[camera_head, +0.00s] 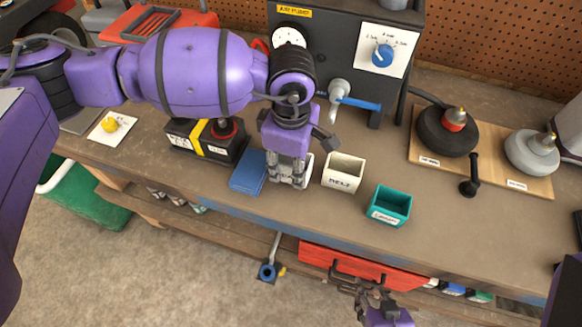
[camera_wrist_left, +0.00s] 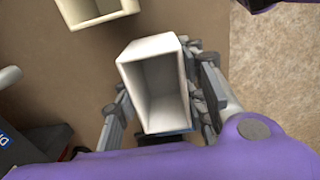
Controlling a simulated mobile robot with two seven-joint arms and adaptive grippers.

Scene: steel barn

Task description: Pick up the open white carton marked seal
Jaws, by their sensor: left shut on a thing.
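My left gripper (camera_head: 289,178) points down at the bench and is shut on an open white carton (camera_head: 306,168). The gripper hides most of this carton in the head view. In the left wrist view the white carton (camera_wrist_left: 152,50) stands between the fingers, its empty inside facing the camera; no marking on it shows. A cream open carton (camera_head: 342,174) with a dark word on its front stands just to the right, and shows in the wrist view (camera_wrist_left: 94,10). My right gripper (camera_head: 357,283) is low at the bottom, before a red drawer; its finger opening is unclear.
A blue box (camera_head: 248,172) lies close left of the left gripper. A teal open carton (camera_head: 389,205) stands near the front edge, right of the cream one. A dark machine with a blue knob (camera_head: 382,54) stands behind. A board (camera_head: 420,150) with round weights is at right.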

